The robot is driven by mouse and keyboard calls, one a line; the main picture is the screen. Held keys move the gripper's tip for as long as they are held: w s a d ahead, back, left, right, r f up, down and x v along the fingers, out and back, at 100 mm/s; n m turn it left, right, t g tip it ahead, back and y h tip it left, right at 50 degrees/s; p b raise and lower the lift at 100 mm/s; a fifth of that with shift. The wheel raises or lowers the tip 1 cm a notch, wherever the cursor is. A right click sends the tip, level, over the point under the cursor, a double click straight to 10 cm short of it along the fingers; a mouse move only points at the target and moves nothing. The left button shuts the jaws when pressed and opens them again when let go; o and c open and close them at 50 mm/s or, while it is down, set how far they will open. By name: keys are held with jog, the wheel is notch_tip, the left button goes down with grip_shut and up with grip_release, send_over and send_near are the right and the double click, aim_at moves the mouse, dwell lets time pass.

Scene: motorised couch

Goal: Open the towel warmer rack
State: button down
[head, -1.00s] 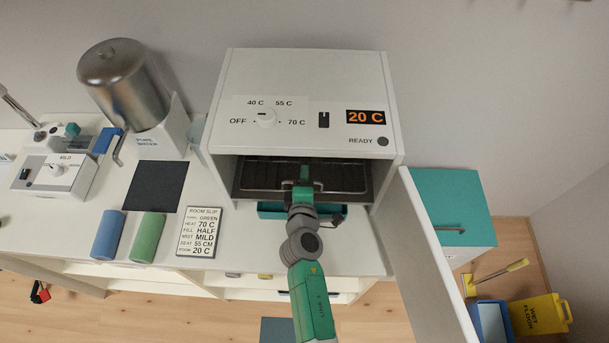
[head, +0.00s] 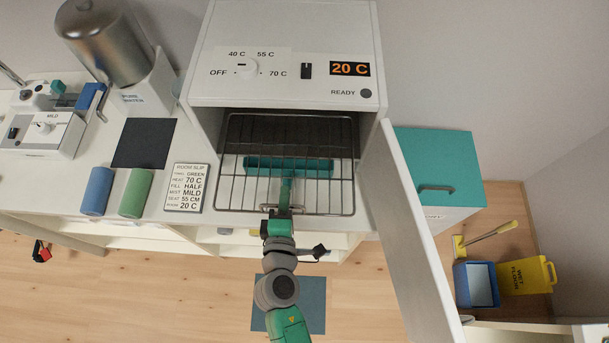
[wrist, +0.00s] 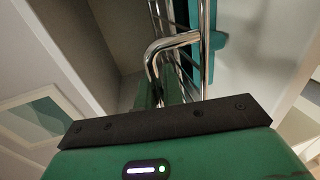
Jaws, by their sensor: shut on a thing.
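The towel warmer (head: 290,62) is a white cabinet with a dial, a rocker switch and a display reading 20 C. Its door (head: 410,235) stands open to the right. The wire rack (head: 330,190) is slid well out of the cabinet's front, over the counter. My gripper (head: 284,210) is shut on the rack's front bar, near its middle. In the wrist view, chrome bars of the rack (wrist: 172,42) show just beyond my gripper; its fingertips are largely hidden there. A teal bar (head: 260,165) shows beneath the rack wires.
A blue roll (head: 97,191), a green roll (head: 136,192) and the room slip card (head: 187,188) lie left of the rack. A steel urn (head: 105,42) stands behind them. A teal-topped bin (head: 437,168) and yellow wet-floor sign (head: 527,275) are at right. The floor in front is mostly clear.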

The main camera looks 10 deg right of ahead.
jog(key=shift+s+a, duration=0.1)
jog(key=shift+s, duration=0.5)
jog(key=c, duration=1.5)
grip_release()
jog(key=b+v, duration=0.1)
jog(key=v, duration=0.6)
jog(key=shift+s+a+r, duration=0.1)
jog(key=shift+s+a, duration=0.05)
jog(key=shift+s, duration=0.2)
